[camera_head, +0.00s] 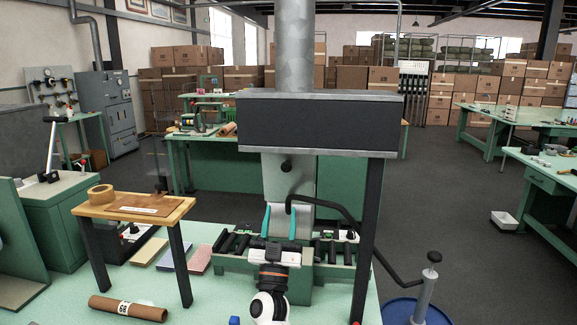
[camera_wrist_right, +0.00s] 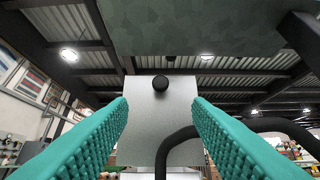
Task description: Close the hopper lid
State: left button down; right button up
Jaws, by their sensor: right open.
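A pale grey upright panel (camera_head: 275,185), which looks like the hopper lid, stands below a dark box-shaped hood. It carries a round black knob (camera_head: 286,167). The panel also shows in the right wrist view (camera_wrist_right: 150,125), with the knob (camera_wrist_right: 160,83) straight ahead between the fingers. My right gripper (camera_head: 280,213) points away from me toward the panel, below the knob. Its teal ribbed fingers (camera_wrist_right: 160,108) are spread wide with nothing between them, apart from the knob. I cannot tell how far the lid stands open. My left gripper is not in view.
A black curved hose (camera_head: 335,213) runs right of the panel, close to the right finger. The dark hood (camera_head: 318,122) hangs above, with a black post (camera_head: 367,240) at its right. Black rollers (camera_head: 235,243) lie beneath. A small wooden stand (camera_head: 132,207) is at left.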

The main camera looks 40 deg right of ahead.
aim_at(286, 169)
jog(key=p+x, duration=0.3)
jog(key=x, duration=0.7)
jog(key=shift+r+p, duration=0.25)
jog(key=shift+p, duration=0.05)
jog(key=shift+w+d+r, duration=0.3)
jog(key=shift+d+r, duration=0.1)
jog(key=shift+r, duration=0.05)
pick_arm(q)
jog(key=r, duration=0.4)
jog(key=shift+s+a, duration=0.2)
pick_arm(e)
jog(key=shift+c, duration=0.2)
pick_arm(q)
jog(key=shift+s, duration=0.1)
pick_arm(e)
grip_shut()
